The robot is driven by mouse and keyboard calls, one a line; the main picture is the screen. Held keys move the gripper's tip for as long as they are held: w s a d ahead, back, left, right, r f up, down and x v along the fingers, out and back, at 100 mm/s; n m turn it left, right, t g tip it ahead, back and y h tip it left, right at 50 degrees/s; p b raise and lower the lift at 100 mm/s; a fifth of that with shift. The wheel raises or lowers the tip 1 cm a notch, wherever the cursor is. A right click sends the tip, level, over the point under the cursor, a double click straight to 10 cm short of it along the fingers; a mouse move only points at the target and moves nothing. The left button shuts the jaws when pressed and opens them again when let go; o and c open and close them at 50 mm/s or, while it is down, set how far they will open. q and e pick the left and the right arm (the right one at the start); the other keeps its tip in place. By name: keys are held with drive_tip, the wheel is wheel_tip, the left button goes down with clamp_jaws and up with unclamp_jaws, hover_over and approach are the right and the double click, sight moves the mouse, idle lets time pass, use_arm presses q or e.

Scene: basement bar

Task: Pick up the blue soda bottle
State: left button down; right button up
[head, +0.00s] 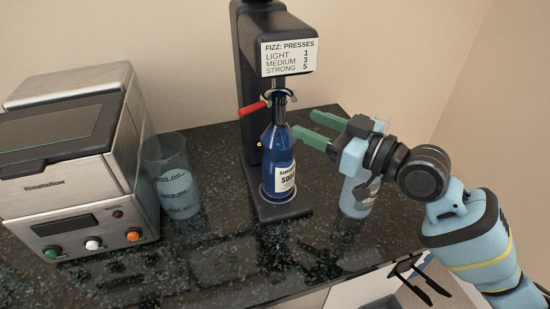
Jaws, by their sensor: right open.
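The blue soda bottle (276,142) stands upright on the base of a black soda machine (262,20), under its head, with a white label facing me. A red-handled clamp (252,108) sits at the bottle's neck. My right gripper (314,126) is to the right of the bottle, its two green fingers apart and pointing left toward the bottle's upper part. The fingers are empty, and I see a small gap between them and the bottle. My left gripper is not in view.
A clear measuring cup (173,182) stands left of the machine, beside a silver appliance (75,170) with knobs. A pale bluish container (357,200) stands partly hidden below my right gripper. The dark speckled counter (235,265) is clear in front.

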sight(279, 114)
drive_tip(key=x, duration=0.3)
drive_tip(key=p+x, duration=0.1)
drive_tip(key=x, duration=0.3)
drive_tip(key=shift+s+a+r, duration=0.15)
drive_tip(key=shift+s+a, duration=0.05)
drive_tip(key=shift+a, duration=0.1)
drive_tip(key=shift+w+a, duration=0.2)
drive_tip(key=shift+a, duration=0.05)
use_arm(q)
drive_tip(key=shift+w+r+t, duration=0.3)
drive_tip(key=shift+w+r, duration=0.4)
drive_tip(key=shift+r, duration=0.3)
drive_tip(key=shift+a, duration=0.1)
use_arm(e)
clamp_jaws()
